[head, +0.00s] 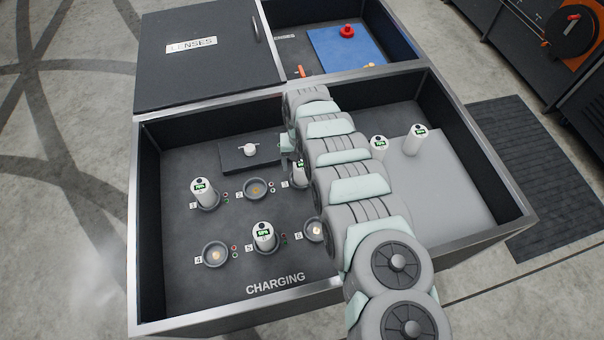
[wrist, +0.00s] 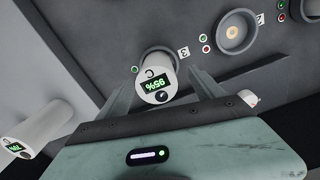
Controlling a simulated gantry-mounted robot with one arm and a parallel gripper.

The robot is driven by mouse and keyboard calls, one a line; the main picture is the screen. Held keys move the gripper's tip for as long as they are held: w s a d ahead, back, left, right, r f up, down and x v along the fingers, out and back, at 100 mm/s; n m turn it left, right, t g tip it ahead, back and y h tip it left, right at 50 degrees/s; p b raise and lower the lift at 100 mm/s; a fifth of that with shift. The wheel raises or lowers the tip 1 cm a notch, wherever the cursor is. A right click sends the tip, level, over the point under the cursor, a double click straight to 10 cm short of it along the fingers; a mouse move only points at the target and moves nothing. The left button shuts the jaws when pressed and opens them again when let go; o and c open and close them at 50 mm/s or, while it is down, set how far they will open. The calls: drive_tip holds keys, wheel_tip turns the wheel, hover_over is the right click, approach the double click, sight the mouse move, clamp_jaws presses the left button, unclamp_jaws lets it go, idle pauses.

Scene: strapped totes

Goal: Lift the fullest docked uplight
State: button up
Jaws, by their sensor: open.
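A white uplight reading 95% (wrist: 156,86) stands in dock 3, between the spread fingers of my open gripper (wrist: 160,74) in the wrist view. In the head view my arm partly hides this uplight (head: 299,178), and my gripper (head: 289,146) is largely hidden too. Another uplight (head: 203,192) stands in the left dock of the back row, its reading apparently about 70%. An uplight (head: 264,236) stands in dock 5; its reading is too small to be sure of. Docks 2 (head: 256,188), 4 (head: 215,255) and 6 (head: 313,230) hold no uplight.
Two more uplights (head: 379,147) (head: 415,140) stand at the grey pad (head: 440,180) on the right. A dark block (head: 232,160) with a white knob sits behind the docks. High tote walls surround the charging area. A closed LENSES lid (head: 195,75) and a blue mat (head: 335,60) lie beyond.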

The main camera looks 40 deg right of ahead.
drive_tip(key=f+b, duration=0.2)
drive_tip(key=f, duration=0.1)
drive_tip(key=f+b, duration=0.1)
drive_tip(key=f, duration=0.1)
drive_tip(key=shift+s+f, duration=0.25)
drive_tip(key=shift+s, duration=0.05)
drive_tip(key=shift+r, duration=0.15)
drive_tip(key=shift+d, duration=0.1)
drive_tip(key=shift+c, duration=0.8)
clamp_jaws()
